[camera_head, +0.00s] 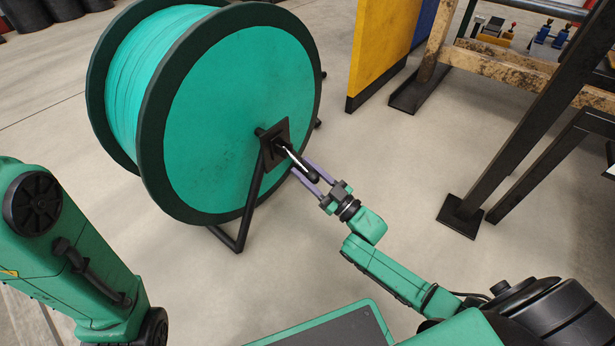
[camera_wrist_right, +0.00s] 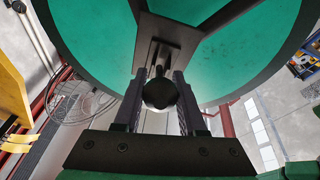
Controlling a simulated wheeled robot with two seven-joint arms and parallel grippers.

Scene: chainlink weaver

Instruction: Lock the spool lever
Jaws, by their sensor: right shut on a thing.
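The large spool (camera_head: 230,110) has a turquoise face, dark rims and turquoise winding, and stands on a black frame. The spool lever (camera_head: 298,162) sticks out from a dark square plate (camera_head: 272,142) at the spool's center. It has a metal shaft and a black rounded end. My right gripper (camera_head: 308,172) is at the lever, its two purplish fingers on either side of it and shut on it. In the right wrist view the lever's round black end (camera_wrist_right: 160,93) sits between the fingers of the gripper (camera_wrist_right: 159,105). My left gripper is out of view; only its arm shows.
A yellow panel (camera_head: 385,45) stands behind, right of the spool. A dark metal frame (camera_head: 520,130) with a worn beam (camera_head: 520,72) is at the right. The grey floor (camera_head: 400,150) between spool and frame is clear.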

